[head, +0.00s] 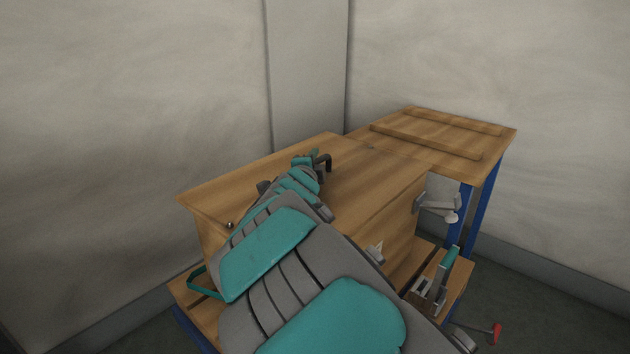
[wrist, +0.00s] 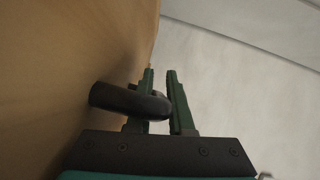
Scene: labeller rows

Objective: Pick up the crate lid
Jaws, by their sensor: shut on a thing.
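The crate lid (head: 370,170) is a wide wooden panel on top of a wooden crate (head: 395,235) in the head view. A black bar handle (head: 327,160) stands up from it near the far edge. In the wrist view the lid's wood (wrist: 60,70) fills the left, with the curved handle (wrist: 110,97) rising from it. My gripper (wrist: 161,75) is shut on this handle, its green fingers to either side of the bar. In the head view my arm hides much of the lid's near left and most of the fingers. I see no clear gap between lid and crate.
A wooden table (head: 498,137) on blue legs stands at the right, with two raised wooden battens on top. A clamp (head: 437,207) sticks out at the crate's right side. A teal-handled clamp (head: 437,282) sits lower on the bench. Grey walls (head: 130,90) close off the back.

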